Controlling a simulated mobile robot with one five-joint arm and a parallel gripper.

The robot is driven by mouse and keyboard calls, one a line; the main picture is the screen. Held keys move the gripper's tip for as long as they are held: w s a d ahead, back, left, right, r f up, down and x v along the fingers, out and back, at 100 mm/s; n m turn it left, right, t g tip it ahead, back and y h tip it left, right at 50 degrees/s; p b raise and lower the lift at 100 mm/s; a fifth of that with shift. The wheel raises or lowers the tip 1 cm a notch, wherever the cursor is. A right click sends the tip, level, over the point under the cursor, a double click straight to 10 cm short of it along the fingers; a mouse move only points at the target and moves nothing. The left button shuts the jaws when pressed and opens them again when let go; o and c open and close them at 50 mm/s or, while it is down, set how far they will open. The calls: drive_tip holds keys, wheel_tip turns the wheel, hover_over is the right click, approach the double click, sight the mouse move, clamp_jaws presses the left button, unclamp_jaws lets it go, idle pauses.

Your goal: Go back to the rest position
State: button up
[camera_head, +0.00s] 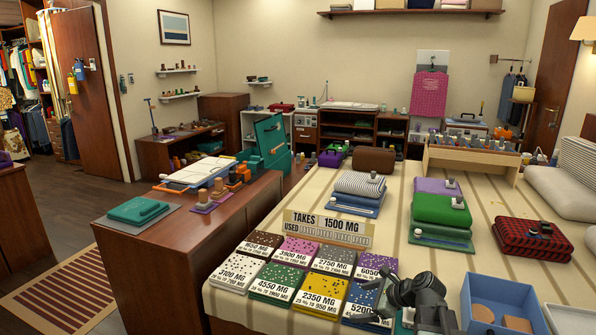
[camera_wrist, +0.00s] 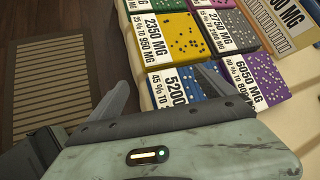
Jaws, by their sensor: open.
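My gripper (camera_head: 398,290) is at the lower right of the head view, over the front part of the striped bed cover. In the wrist view its two fingers (camera_wrist: 165,88) are spread apart with nothing between them. The blue labelled block marked 5200 (camera_wrist: 186,88) lies just beyond and partly behind the right finger; I cannot tell the exact height of the gripper above it. In the head view my gripper and arm hide part of this blue block (camera_head: 359,306).
Several labelled blocks, such as the yellow one (camera_head: 320,291), lie beside my gripper under a TAKES 1500 MG sign (camera_head: 327,222). A blue box (camera_head: 503,304) stands to its right. A wooden cabinet (camera_head: 181,240) stands left. Bare bed cover (camera_head: 400,258) lies behind the gripper.

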drive_tip(key=s+a+f+n+g+h, duration=0.1)
drive_tip(key=s+a+f+n+g, duration=0.3)
drive_tip(key=a+n, duration=0.45)
drive_tip(key=s+d+f+n+g+h, duration=0.1)
drive_tip(key=s+d+f+n+h, duration=0.15)
drive_tip(key=s+n, duration=0.35)
drive_tip(key=s+d+f+n+g+h, duration=0.1)
drive_tip(key=s+n+g+h, duration=0.2)
drive_tip(key=n, duration=0.4)
wheel_tip(320, 180, up, 22)
drive_tip(key=n+t+p, duration=0.1)
drive_tip(key=p, duration=2)
drive_tip(key=shift+s+a+f+p, duration=0.2)
drive_tip(key=shift+s+a+p, duration=0.15)
drive_tip(key=shift+s, duration=0.1)
